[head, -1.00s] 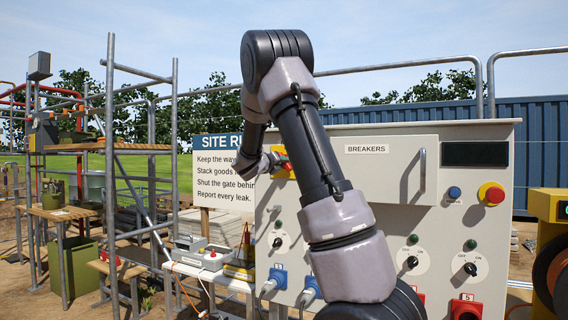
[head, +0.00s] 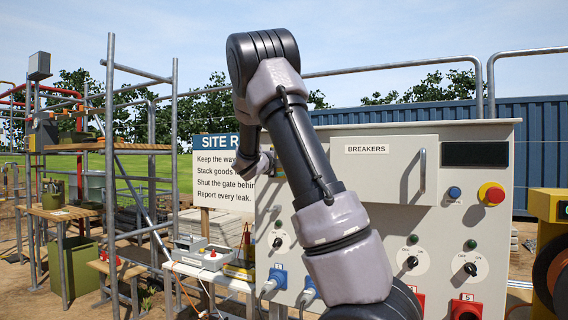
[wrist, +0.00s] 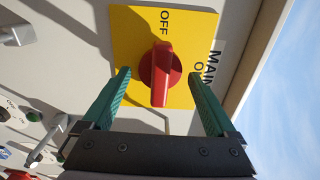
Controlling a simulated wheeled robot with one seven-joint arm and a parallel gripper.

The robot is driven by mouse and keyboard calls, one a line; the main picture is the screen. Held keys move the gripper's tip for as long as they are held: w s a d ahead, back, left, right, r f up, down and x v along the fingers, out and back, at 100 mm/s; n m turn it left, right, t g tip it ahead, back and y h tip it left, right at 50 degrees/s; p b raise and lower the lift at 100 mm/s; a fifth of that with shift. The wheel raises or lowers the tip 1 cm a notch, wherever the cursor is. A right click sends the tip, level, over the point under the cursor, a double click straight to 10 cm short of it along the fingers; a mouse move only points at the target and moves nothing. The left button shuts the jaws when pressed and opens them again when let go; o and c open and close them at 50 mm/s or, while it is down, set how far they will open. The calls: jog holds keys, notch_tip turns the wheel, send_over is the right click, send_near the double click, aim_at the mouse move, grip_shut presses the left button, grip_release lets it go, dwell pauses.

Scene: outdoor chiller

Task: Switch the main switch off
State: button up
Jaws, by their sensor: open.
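The main switch (wrist: 160,72) is a red rotary knob on a yellow plate (wrist: 129,40) in the wrist view. OFF is printed at the plate's top edge, and a partly hidden label starting with O is at its right. The knob's raised bar runs roughly up and down in the picture, its upper end toward OFF; which end is the pointer I cannot tell. My gripper (wrist: 159,74) is open, with one green finger on each side of the knob and visible gaps. Contact with the plate cannot be judged. In the head view my arm hides the gripper and the switch.
The pale breaker cabinet (head: 345,185) carries a BREAKERS door with a handle (head: 423,171), a red emergency button (head: 491,194), a blue button (head: 454,193) and small rotary switches (head: 413,261). Blue plugs (head: 276,279) stick out below. A site sign (head: 211,170) stands to the left.

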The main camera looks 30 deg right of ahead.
jog(key=v, duration=0.7)
dwell(0.3)
jog(key=v, duration=1.1)
jog(key=s+d+f+m+g+y, duration=0.3)
jog(key=s+f+m+g+y, duration=0.15)
jog(key=s+m, duration=0.55)
jog(key=s+d+f+m+g+y, duration=0.35)
jog(key=s+f+m, duration=0.3)
jog(key=m, duration=0.55)
jog(key=s+a+r+m+t+y, duration=0.1)
jog(key=s+a+m+y, duration=0.3)
jog(key=m, duration=0.8)
jog(key=s+a+r+m+t+y, duration=0.2)
jog(key=s+a+m, duration=0.6)
jog(key=m, duration=0.5)
jog(key=shift+a+r+m+t+y, duration=0.3)
jog(key=shift+a+t+y, duration=0.3)
jog(key=shift+a+y, duration=0.5)
